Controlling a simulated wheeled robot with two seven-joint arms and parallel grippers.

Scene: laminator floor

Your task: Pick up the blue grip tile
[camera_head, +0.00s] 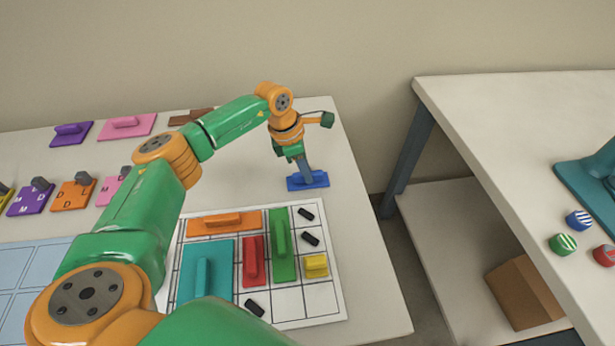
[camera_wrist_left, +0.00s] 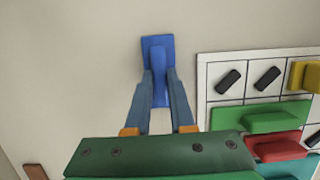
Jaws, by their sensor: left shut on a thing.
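The blue grip tile (camera_head: 318,179) lies at the far right part of the white table, just behind the gridded board. In the left wrist view the blue tile (camera_wrist_left: 157,43) shows as a flat plate with a raised ridge between the fingers. My left gripper (camera_head: 308,178) points down at the tile, and in the left wrist view my left gripper (camera_wrist_left: 158,85) is shut on its ridge. I cannot tell whether the tile is clear of the tabletop. My right gripper is not in view.
The gridded board (camera_head: 332,304) holds orange, teal, red, green and yellow grip tiles and several black pieces. Purple, pink and orange tiles stand at the left. A second table (camera_head: 500,110) is at the right, with a brown box (camera_head: 524,292) on its lower shelf.

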